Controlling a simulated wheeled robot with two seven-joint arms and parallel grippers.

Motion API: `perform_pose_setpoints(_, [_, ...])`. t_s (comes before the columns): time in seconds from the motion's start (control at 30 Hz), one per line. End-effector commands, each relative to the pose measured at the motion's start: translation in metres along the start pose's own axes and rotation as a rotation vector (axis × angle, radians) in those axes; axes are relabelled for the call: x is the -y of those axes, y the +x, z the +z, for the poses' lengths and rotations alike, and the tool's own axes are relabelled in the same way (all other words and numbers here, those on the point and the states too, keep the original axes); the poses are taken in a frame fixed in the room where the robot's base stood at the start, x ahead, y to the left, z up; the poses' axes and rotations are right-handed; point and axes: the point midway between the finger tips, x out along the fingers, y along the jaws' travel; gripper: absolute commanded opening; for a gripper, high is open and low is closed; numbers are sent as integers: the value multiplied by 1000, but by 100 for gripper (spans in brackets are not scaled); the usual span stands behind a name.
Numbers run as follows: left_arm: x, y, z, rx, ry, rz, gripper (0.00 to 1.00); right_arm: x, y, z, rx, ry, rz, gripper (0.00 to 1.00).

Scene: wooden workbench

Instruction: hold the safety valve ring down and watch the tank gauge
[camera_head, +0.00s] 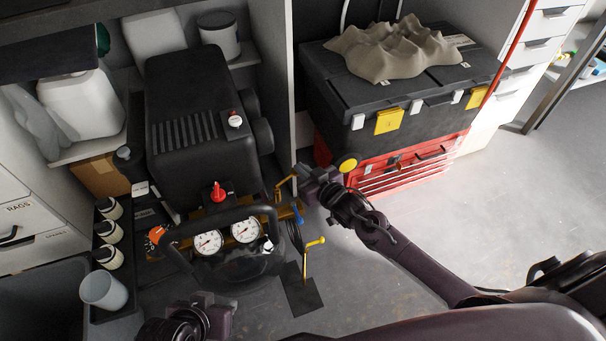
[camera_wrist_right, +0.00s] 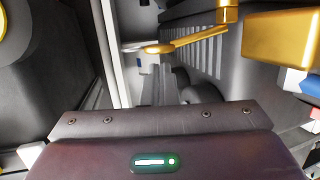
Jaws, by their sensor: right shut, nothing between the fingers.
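The black compressor (camera_head: 190,110) has two round white gauges, a left one (camera_head: 208,243) and a right one (camera_head: 246,230), on its front. Both needles are too small to read. A red knob (camera_head: 218,192) stands above them and an orange-red knob (camera_head: 156,235) is at their left. A small silver fitting (camera_head: 267,244) sits right of the gauges; I cannot make out a safety valve ring. My right gripper (camera_head: 308,181) is shut and empty, close to a brass-yellow lever (camera_head: 285,183) right of the compressor. My left gripper (camera_head: 218,318) is low in front of the compressor; its fingers are unclear.
A black and red toolbox (camera_head: 400,110) with a crumpled cloth (camera_head: 390,50) is behind my right arm. Bottles (camera_head: 108,232) and a grey cup (camera_head: 103,290) stand at left. Floor (camera_head: 480,190) at right is clear.

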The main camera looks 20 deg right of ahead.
Motion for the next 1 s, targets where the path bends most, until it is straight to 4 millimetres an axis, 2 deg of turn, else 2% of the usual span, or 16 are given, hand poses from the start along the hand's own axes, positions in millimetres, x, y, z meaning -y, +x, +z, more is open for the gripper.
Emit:
perform_pose_setpoints(0.43, [-2,0,-2,-14,3,4,36,0,1,5,0,5,-1,0])
perform_pose_setpoints(0.77, [5,-4,4,45,-7,-11,36,-10,7,28,0,297,-70,0])
perform_pose_setpoints(1.0, [6,-4,4,45,-8,-14,36,-9,6,27,2,285,-70,0])
